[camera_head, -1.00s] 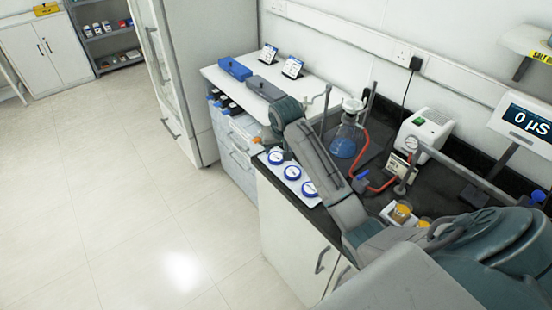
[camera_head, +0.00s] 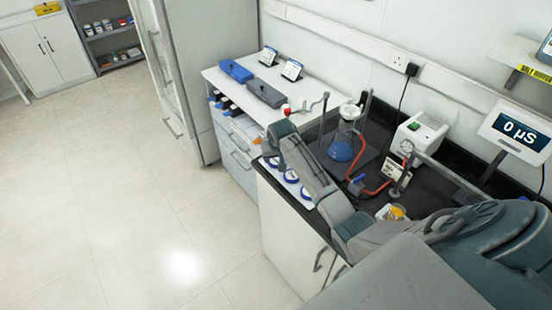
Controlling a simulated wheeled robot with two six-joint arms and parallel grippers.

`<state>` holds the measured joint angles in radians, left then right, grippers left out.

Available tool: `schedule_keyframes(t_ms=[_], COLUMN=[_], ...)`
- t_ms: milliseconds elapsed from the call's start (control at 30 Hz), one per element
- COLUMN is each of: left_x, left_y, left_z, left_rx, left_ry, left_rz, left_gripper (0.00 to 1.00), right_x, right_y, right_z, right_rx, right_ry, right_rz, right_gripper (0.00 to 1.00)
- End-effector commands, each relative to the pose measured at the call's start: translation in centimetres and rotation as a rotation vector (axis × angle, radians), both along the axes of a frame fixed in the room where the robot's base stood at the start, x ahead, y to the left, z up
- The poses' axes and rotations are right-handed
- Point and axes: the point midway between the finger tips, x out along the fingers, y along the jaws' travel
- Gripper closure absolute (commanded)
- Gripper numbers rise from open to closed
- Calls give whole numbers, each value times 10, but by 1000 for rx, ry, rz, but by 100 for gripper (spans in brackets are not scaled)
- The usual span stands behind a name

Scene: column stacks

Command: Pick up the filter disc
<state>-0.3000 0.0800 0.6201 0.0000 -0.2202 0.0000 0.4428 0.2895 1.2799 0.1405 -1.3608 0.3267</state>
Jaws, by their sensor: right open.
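My right arm reaches from the lower right across the bench. Its right gripper (camera_head: 268,150) is at the far left end of the bench, above a row of round white pieces with blue rims. The jaws are small and partly hidden by the arm, but they are open. A far blue-rimmed disc (camera_head: 274,162) is close to the gripper; contact cannot be told. A middle disc (camera_head: 291,176) and a near disc (camera_head: 306,193) lie along the bench's front edge, partly covered by my forearm. I cannot tell which piece is the filter disc. My left gripper is not in view.
A flask with blue liquid (camera_head: 342,148) stands behind my forearm, with red tubing (camera_head: 373,190) beside it. A white pump box (camera_head: 419,135) and a display reading 0 µS (camera_head: 521,127) are to the right. A white cabinet (camera_head: 225,86) carries blue and grey boxes.

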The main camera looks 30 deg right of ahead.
Motion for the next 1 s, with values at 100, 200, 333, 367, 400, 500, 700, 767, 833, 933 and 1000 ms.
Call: schedule_keyframes(t_ms=[100, 200, 333, 367, 400, 500, 700, 767, 833, 933, 1000], left_x=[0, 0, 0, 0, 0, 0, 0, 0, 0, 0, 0], left_y=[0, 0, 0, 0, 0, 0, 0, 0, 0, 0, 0], left_z=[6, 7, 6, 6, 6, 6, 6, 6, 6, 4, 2], left_rx=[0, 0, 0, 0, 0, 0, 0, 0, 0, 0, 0], left_ry=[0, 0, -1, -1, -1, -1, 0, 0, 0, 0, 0], left_rz=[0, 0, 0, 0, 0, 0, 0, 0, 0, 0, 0], left_gripper=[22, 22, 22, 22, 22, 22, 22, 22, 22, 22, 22], right_x=[4, 6, 6, 6, 6, 6, 6, 6, 6, 6, 7], right_y=[-2, -3, -3, -3, -3, -3, -3, -3, -3, -3, -3], right_z=[-10, -16, -18, -18, -18, -17, -17, -17, -17, -16, -13], right_rx=[1, 0, -1, -1, -1, -1, -1, -1, -1, -1, -1], right_ry=[3, 1, 0, 0, 0, 0, 0, 0, 0, -1, -3], right_rz=[-1, 0, 0, 0, 0, 0, 0, 0, 0, 0, 0], right_gripper=[41, 41, 41, 41, 41, 51, 69, 69, 69, 69, 69])
